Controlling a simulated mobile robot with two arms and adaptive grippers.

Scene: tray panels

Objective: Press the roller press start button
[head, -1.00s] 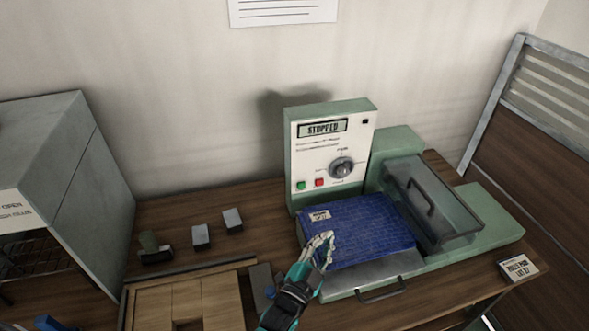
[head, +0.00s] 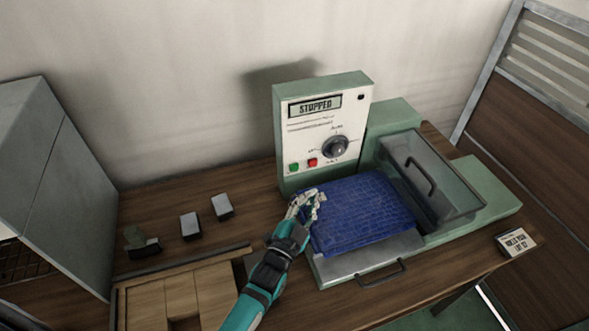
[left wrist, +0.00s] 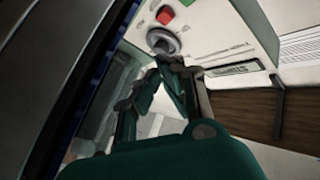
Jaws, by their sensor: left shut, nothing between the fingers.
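The roller press (head: 325,125) stands against the wall with a green housing and a white panel. Its display (head: 314,106) reads STOPPED. A green button (head: 293,168) and a red button (head: 312,162) sit low on the panel, left of a dark dial (head: 335,147). A blue textured pad (head: 360,212) lies on the press bed. My left gripper (head: 306,203) is shut and empty, over the pad's left edge, below and apart from the buttons. In the left wrist view the red button (left wrist: 165,15) and the dial (left wrist: 163,40) show beyond the fingers. My right gripper is not in view.
A clear hinged guard (head: 438,178) covers the right of the press. A metal plate with a handle (head: 380,274) is at the front. Small blocks (head: 190,226) and a wooden tray (head: 150,300) lie to the left. A grey cabinet (head: 70,170) stands far left.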

